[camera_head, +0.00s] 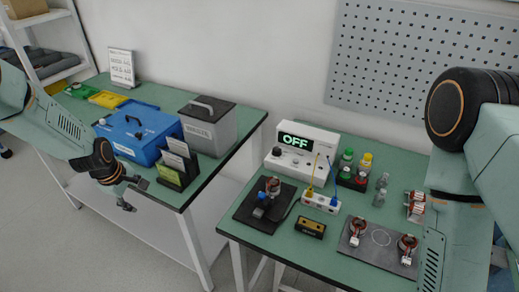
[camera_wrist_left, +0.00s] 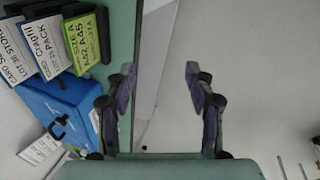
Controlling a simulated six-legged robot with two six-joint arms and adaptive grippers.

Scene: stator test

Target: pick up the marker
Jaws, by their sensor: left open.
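I cannot pick out a marker for certain in either view. My left gripper (camera_head: 136,194) hangs beside the front edge of the left table, close to a card holder (camera_head: 178,163). In the left wrist view its two purple-padded fingers (camera_wrist_left: 160,80) are spread apart with nothing between them. Behind the fingers are the green table's edge (camera_wrist_left: 122,40) and the pale surface past it. My right arm comes in at the right of the head view, but its gripper is out of view.
The left table holds a blue box (camera_head: 143,130) and a grey lidded bin (camera_head: 207,124). The right table holds a meter reading OFF (camera_head: 297,155), a power strip (camera_head: 321,203), a black-and-yellow block (camera_head: 310,227), small bottles (camera_head: 346,160) and a plate with copper coils (camera_head: 380,258).

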